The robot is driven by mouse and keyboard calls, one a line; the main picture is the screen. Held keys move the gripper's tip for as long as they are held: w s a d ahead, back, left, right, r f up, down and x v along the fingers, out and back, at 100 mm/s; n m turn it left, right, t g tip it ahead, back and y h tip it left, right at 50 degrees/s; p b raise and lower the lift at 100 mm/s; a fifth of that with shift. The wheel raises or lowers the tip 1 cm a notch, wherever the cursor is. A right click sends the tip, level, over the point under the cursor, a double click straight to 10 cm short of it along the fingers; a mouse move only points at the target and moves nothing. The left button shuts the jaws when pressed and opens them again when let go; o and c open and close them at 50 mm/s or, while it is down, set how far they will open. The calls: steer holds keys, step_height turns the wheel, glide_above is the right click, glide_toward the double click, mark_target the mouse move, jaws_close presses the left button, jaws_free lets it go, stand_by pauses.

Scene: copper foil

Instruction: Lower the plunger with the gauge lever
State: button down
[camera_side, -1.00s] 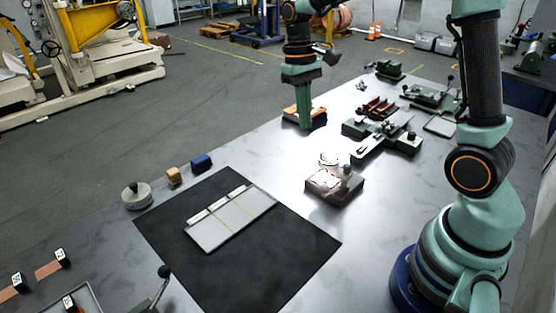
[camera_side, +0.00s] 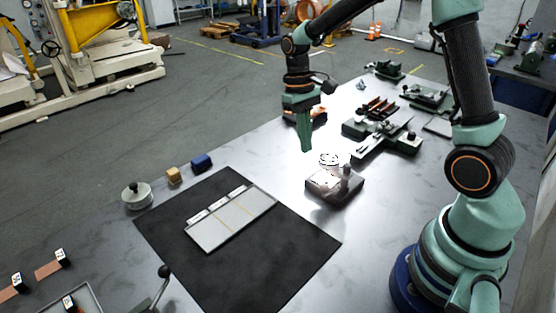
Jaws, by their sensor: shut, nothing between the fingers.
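The gauge (camera_side: 335,185) is a grey block on the table right of the black mat, with a round pale dial (camera_side: 329,159) above it. A small upright part with a rounded top (camera_side: 346,170) stands at its right side; I cannot tell whether this is the lever. The plunger is too small to make out. My gripper (camera_side: 306,149) points down with its green fingers shut and empty. In the picture it is just above and left of the dial, apart from the gauge.
A black mat (camera_side: 270,270) carries a pale tray (camera_side: 232,222) with labelled sections. Green fixtures (camera_side: 385,140) stand behind the gauge at right. An orange-brown block (camera_side: 319,117) lies behind my gripper. A black-knobbed handle (camera_side: 164,272) rises at the front left.

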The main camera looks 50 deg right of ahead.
mark_target(324, 189)
steer(key=shift+s+a+f, duration=0.15)
steer(key=shift+s+f, duration=0.65)
steer(key=shift+f, duration=0.25)
steer(key=shift+s+a+f, duration=0.1)
steer(key=shift+s+f, duration=0.65)
steer(key=shift+f, duration=0.25)
steer(key=shift+s+a+f, duration=0.15)
steer(key=shift+s+f, duration=0.65)
steer(key=shift+f, duration=0.25)
steer(key=shift+s+a+n, duration=0.25)
steer(key=shift+s+n, duration=0.1)
steer(key=shift+n, duration=0.25)
steer(key=shift+s+a+n, duration=0.2)
steer(key=shift+s+n, duration=0.25)
steer(key=shift+n, duration=0.3)
steer(key=shift+s+a+n, duration=0.15)
steer(key=shift+s+n, duration=0.3)
steer(key=shift+n, duration=0.3)
steer(key=shift+s+a, duration=0.1)
steer(key=shift+s, duration=1.05)
steer(key=shift+s+d, duration=0.2)
steer(key=shift+s, duration=1)
